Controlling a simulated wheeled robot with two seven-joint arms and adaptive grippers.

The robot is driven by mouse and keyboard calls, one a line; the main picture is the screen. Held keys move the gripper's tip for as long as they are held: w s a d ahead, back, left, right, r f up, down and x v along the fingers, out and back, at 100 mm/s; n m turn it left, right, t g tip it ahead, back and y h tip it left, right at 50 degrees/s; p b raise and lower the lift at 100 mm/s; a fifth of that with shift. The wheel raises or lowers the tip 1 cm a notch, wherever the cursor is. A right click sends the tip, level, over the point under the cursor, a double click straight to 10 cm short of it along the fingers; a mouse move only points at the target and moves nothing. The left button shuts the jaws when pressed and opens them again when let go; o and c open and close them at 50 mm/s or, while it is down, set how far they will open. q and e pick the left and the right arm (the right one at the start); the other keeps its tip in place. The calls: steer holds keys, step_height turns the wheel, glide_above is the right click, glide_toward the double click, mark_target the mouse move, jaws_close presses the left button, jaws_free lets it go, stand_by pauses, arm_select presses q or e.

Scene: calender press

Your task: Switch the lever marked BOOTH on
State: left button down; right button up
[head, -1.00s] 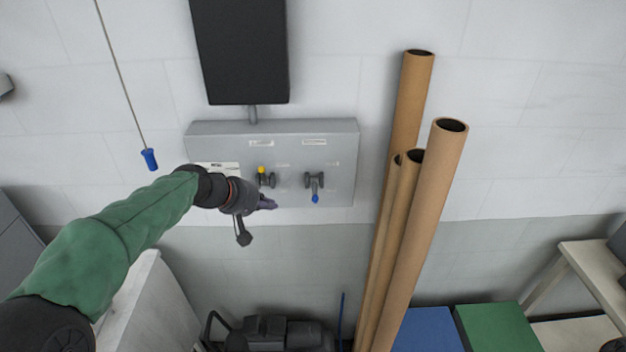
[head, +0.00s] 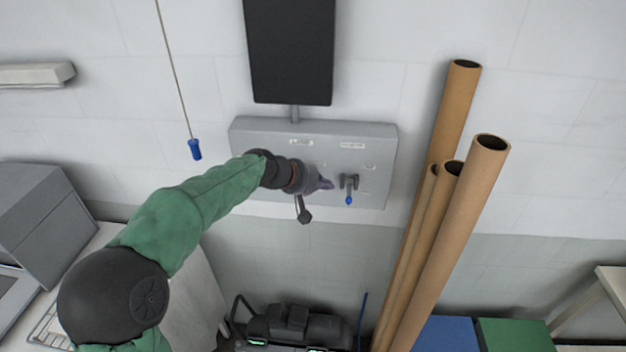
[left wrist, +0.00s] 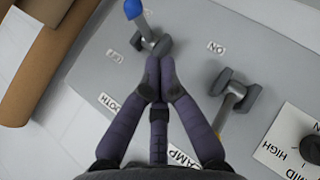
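A grey wall panel (head: 240,150) carries two levers. The lever beside the BOOTH label (left wrist: 108,100) has a blue tip (head: 349,201) that points down in the head view; its blue knob (left wrist: 133,9) is at the top of the left wrist view. The second lever (left wrist: 232,98) stands beside the LAMP label (left wrist: 182,158); my left gripper hides it in the head view. My left gripper (head: 328,184) is in front of the panel, just left of the blue-tipped lever. In the left wrist view its fingers (left wrist: 160,75) are together and empty, overlapping that lever's base; contact is unclear. My right gripper is out of view.
Tall cardboard tubes (head: 455,190) lean on the wall right of the panel. A dark box (head: 290,50) hangs above it. A cord with a blue handle (head: 195,149) hangs at left. A dial (left wrist: 311,149) marked HIGH and MID is near the LAMP lever. A black machine (head: 295,325) is below.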

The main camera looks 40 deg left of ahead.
mark_target(349, 192)
arm_select(q)
steer(key=d+f, duration=0.1)
steer(key=w+d+f, duration=0.1)
steer(key=d, duration=0.1)
steer(key=shift+f, duration=0.15)
steer(key=shift+s, duration=0.1)
step_height(349, 192, down, 3)
steer(key=t+b, duration=0.1)
steer(key=b, duration=0.7)
steer(key=m+t+y+b, duration=0.1)
steer(key=t+b, duration=0.1)
steer(key=b, duration=0.6)
steer(key=shift+s+d+r+b, duration=0.1)
steer(key=shift+s+r+b, duration=0.1)
steer(key=shift+b, duration=0.1)
steer(key=shift+w+r, duration=0.1)
steer(key=shift+r, duration=0.1)
steer(key=shift+r+p, duration=0.6)
steer(key=shift+p, duration=0.1)
